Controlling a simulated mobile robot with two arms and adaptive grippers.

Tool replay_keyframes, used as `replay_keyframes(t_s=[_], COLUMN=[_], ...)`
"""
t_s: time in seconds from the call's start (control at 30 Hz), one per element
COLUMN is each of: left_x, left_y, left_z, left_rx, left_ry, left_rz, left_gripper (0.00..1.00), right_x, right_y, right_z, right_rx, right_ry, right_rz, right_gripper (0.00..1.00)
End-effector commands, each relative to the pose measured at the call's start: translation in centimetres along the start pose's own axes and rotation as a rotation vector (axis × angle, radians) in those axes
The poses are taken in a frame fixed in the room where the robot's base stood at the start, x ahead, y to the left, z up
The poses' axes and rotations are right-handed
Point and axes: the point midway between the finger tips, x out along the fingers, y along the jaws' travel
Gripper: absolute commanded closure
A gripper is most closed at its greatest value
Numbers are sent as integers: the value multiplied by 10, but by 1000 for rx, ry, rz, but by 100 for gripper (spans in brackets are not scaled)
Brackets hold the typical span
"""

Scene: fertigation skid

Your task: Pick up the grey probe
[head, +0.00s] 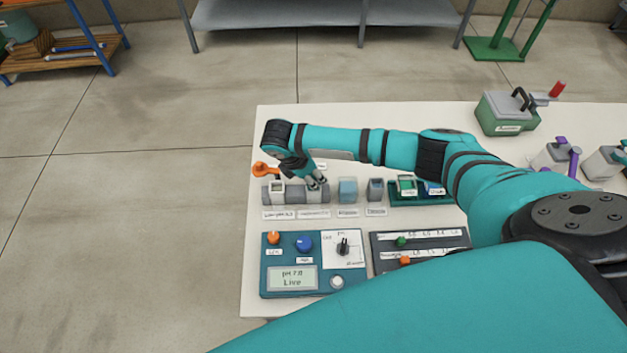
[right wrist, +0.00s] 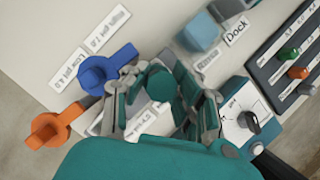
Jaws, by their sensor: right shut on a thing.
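My right gripper (head: 318,183) is over the row of small holders on the white table, near the second holder from the left. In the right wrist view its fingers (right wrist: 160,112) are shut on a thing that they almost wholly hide. I take it to be the grey probe, but its shape does not show clearly. The grey dock block (head: 376,189) stands at the right end of the row, and its label (right wrist: 236,31) shows in the right wrist view. My left gripper is not in view.
An orange lever (head: 265,169) and a blue lever (right wrist: 106,76) stand close to the gripper. A blue block (head: 347,190) and a teal rack (head: 420,200) lie to the right. A control panel (head: 312,262) reading pH 7.0 is in front. A green box (head: 507,114) stands behind.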

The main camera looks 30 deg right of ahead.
Motion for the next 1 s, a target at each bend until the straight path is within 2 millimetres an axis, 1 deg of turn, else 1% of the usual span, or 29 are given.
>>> replay_keyframes(t_s=[0.17, 0.27, 0.5, 0.6, 0.67, 0.8, 0.9, 1.0], left_x=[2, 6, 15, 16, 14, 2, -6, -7], left_y=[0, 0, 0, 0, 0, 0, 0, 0], left_z=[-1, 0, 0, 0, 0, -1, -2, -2], left_rx=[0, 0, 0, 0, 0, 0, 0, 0], left_ry=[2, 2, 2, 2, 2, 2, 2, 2], left_rz=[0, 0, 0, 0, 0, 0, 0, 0], left_gripper=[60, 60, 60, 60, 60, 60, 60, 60], right_x=[-8, -24, -68, -82, -89, -103, -108, -107], right_y=[1, 2, 1, 1, 1, 0, 0, 0], right_z=[4, 10, 28, 34, 37, 43, 45, 44], right_rx=[2, 1, 1, 2, 1, 1, 0, 0], right_ry=[1, 2, 1, 2, 1, 0, 0, 0], right_rz=[3, 6, 4, 3, 1, 0, -1, -1], right_gripper=[100, 100, 100, 100, 100, 100, 100, 100])
